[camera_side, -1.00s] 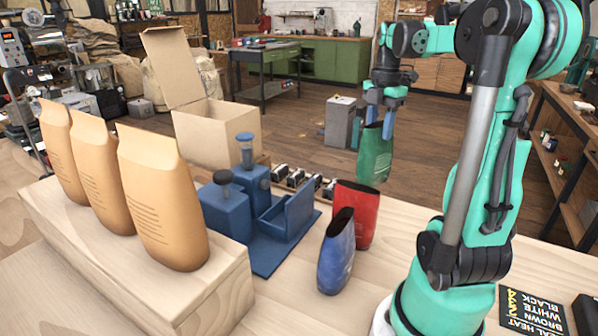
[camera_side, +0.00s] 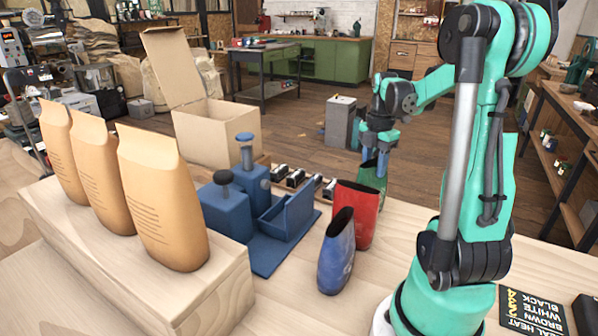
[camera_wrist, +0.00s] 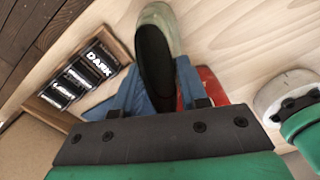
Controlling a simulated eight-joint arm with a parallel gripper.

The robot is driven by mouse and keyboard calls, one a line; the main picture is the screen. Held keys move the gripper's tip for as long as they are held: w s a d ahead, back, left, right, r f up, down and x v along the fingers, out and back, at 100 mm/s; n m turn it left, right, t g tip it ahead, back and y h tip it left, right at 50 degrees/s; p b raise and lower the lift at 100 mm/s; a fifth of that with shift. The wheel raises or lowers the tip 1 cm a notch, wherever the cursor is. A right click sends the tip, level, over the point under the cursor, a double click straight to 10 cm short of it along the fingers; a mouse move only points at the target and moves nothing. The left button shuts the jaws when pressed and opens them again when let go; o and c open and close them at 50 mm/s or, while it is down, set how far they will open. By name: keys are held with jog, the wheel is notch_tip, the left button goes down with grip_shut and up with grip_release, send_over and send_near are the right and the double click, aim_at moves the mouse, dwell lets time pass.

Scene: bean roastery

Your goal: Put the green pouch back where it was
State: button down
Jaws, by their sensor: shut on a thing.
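The green pouch (camera_side: 369,176) is in my gripper (camera_side: 376,150), upright, just behind the red pouch (camera_side: 357,213) in the side view. The red pouch hides its lower part, so I cannot tell if it touches the table. My gripper is shut on its upper part. In the wrist view the green pouch (camera_wrist: 157,16) shows its pale rim and dark open mouth between my blue fingers. The red pouch (camera_wrist: 212,86) shows partly there, beside a finger. The blue pouch (camera_side: 337,256) stands in front of the red one.
A blue fixture (camera_side: 264,258) with two plungers stands left of the pouches. A row of small labelled blocks (camera_side: 297,178) lies behind it; the wrist view shows the DARK label (camera_wrist: 99,62). Several tan bags (camera_side: 163,205) stand on a wooden block. An open cardboard box (camera_side: 218,132) is behind.

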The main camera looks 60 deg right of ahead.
jog(key=shift+c, duration=2.4)
grip_release()
notch_tip(320, 180, up, 12)
jog(key=w+a+f+m+t, duration=0.2)
jog(key=a+f+m, duration=0.1)
jog(key=a, duration=0.6)
jog(key=w+a+f+m+t, duration=0.2)
jog(key=a+m, duration=0.4)
jog(key=a, duration=0.3)
jog(key=w+a+f+m+t, duration=0.3)
jog(key=w+a+m, duration=0.1)
jog(key=a, duration=0.5)
jog(key=shift+w+f, duration=0.25)
jog(key=shift+f, duration=0.15)
